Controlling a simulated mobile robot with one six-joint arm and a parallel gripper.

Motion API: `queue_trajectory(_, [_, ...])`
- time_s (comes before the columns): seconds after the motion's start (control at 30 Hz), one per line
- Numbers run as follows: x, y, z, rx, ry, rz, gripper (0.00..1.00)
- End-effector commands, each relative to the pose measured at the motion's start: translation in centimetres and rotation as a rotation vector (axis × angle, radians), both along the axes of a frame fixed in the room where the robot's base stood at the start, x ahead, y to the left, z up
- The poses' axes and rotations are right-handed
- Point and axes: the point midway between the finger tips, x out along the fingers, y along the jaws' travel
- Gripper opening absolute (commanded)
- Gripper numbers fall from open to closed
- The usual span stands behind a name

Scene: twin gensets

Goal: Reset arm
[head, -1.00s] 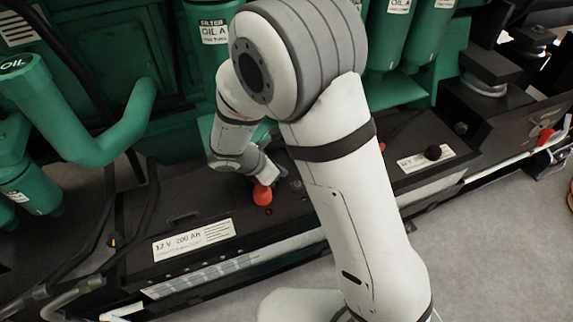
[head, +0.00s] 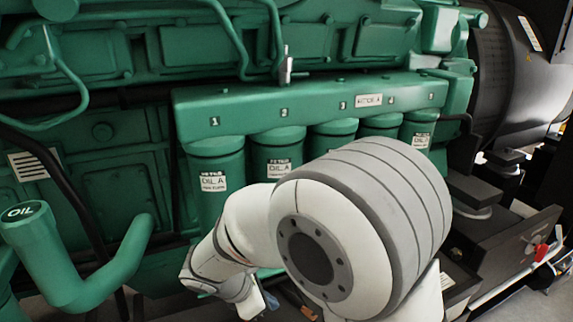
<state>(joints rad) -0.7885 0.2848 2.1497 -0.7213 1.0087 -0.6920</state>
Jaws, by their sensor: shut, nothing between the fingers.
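My own white and grey arm fills the lower middle of the head view, with its large round joint in front of the engine. My gripper (head: 268,300) shows only in small part at the bottom edge, at the end of the white wrist. It is shut with nothing seen in it. My arm hides most of what lies around and below it.
A green engine (head: 310,107) with several numbered oil filters (head: 215,178) stands behind my arm. A green oil filler pipe (head: 75,290) is at lower left. A red valve handle (head: 541,252) is at right. Grey floor (head: 530,302) shows at lower right.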

Motion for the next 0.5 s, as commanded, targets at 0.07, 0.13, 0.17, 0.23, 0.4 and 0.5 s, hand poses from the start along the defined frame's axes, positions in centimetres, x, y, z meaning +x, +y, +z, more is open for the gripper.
queue_trajectory(0.07, [-0.3,-3.6,2.8,0.098,-0.040,-0.197,0.00])
queue_trajectory(0.13, [-1.1,-6.7,4.8,0.192,-0.081,-0.395,0.00])
queue_trajectory(0.17, [-1.6,-7.9,5.6,0.232,-0.100,-0.480,0.00])
queue_trajectory(0.23, [-2.7,-10.5,7.3,0.325,-0.144,-0.680,0.00])
queue_trajectory(0.4, [-6.1,-15.5,10.9,0.542,-0.263,-1.152,0.00])
queue_trajectory(0.5, [-8.1,-17.4,12.5,0.658,-0.331,-1.402,0.00])
